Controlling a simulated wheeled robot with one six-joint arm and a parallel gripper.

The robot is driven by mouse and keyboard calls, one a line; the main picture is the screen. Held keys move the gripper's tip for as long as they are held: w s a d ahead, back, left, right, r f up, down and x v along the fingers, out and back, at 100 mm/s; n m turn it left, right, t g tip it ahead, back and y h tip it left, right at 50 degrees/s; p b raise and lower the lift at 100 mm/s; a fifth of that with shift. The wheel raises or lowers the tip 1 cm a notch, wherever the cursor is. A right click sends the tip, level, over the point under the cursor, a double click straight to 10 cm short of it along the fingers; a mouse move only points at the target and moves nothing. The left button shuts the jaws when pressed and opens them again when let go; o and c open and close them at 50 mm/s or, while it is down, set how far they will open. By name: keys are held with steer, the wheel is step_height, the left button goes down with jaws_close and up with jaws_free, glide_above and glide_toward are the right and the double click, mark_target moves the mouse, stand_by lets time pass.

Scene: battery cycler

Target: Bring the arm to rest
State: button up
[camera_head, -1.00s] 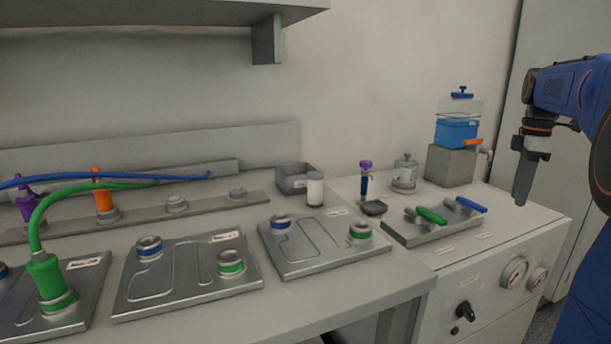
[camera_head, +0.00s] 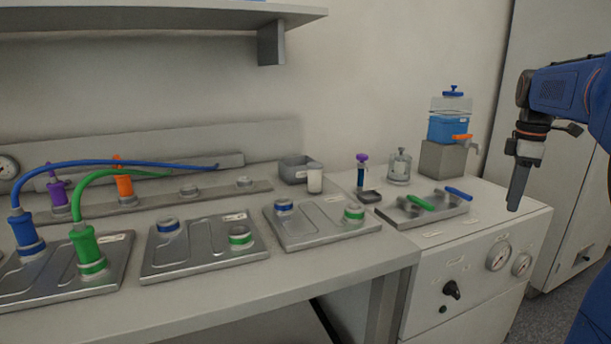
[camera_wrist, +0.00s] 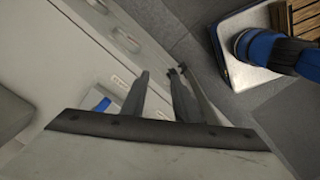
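My gripper (camera_head: 516,205) hangs at the right of the head view, pointing down with a slight tilt. It is in the air in front of the right-hand cabinet (camera_head: 480,285), clear of everything on its top. In the head view its fingers overlap, edge-on. In the wrist view my gripper (camera_wrist: 160,75) shows its fingers apart with an empty gap between them, so it holds nothing.
A metal tray (camera_head: 425,218) with green and blue handles lies on the cabinet top, left of the gripper. A blue tank with an orange tap (camera_head: 452,128) stands behind. Plates with blue and green ports (camera_head: 205,260) line the bench. Floor (camera_head: 560,305) shows at right.

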steer(key=s+a+f+m+t, duration=0.2)
steer(key=s+a+f+m, duration=0.3)
steer(key=s+a+f, duration=0.4)
steer(key=s+a+f+m+t, duration=0.2)
steer(key=s+a+f+m, duration=0.4)
steer(key=s+a, duration=1)
step_height(320, 180, down, 4)
steer(key=shift+r, duration=0.15)
stand_by(0.6)
